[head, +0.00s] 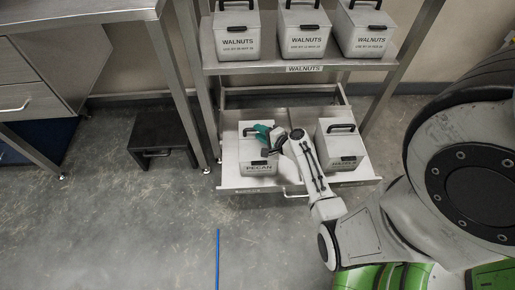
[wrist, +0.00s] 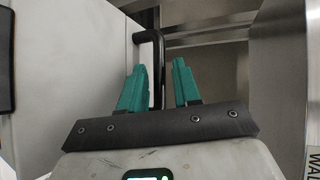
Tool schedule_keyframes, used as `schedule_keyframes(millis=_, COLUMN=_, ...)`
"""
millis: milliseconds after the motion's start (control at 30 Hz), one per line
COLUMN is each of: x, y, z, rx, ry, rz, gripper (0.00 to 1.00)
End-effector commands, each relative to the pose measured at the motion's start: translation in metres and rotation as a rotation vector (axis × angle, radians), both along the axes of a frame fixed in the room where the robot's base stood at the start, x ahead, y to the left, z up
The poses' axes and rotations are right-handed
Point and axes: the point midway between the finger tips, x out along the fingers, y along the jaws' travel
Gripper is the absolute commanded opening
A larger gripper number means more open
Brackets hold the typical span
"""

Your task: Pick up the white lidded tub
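Several white lidded tubs with black handles are in view. The one labelled PECAN (head: 258,170) stands upright in the left part of the pulled-out bottom drawer. My gripper (head: 264,132), with teal fingers, is at the top of this tub and hides part of its lid. In the wrist view the tub's black handle (wrist: 158,65) shows between my two fingertips (wrist: 160,80). The fingers stand apart, with a gap visible beside the handle. The tub's pale surface (wrist: 70,60) fills the left of that view.
Another white tub (head: 341,152) stands at the right in the same drawer (head: 289,187). Several WALNUTS tubs (head: 302,40) stand on the shelf (head: 300,68) above. A black stool (head: 161,138) and a metal table (head: 78,11) are to the left.

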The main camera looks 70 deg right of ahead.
Motion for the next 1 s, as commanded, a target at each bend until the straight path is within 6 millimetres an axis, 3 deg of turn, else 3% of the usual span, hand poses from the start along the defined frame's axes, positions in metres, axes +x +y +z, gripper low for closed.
schedule_keyframes(millis=133, x=0.0128, y=-0.0067, z=-0.0065, rx=0.0, ry=0.001, rz=0.0, gripper=0.32)
schedule_keyframes(millis=400, x=0.015, y=-0.0076, z=-0.0065, rx=0.0, ry=0.001, rz=0.0, gripper=0.32)
schedule_keyframes(millis=733, x=0.0148, y=-0.0077, z=-0.0062, rx=0.0, ry=0.001, rz=0.0, gripper=0.02)
schedule_keyframes(millis=1000, x=0.0149, y=-0.0077, z=-0.006, rx=-0.001, ry=0.002, rz=0.001, gripper=0.0)
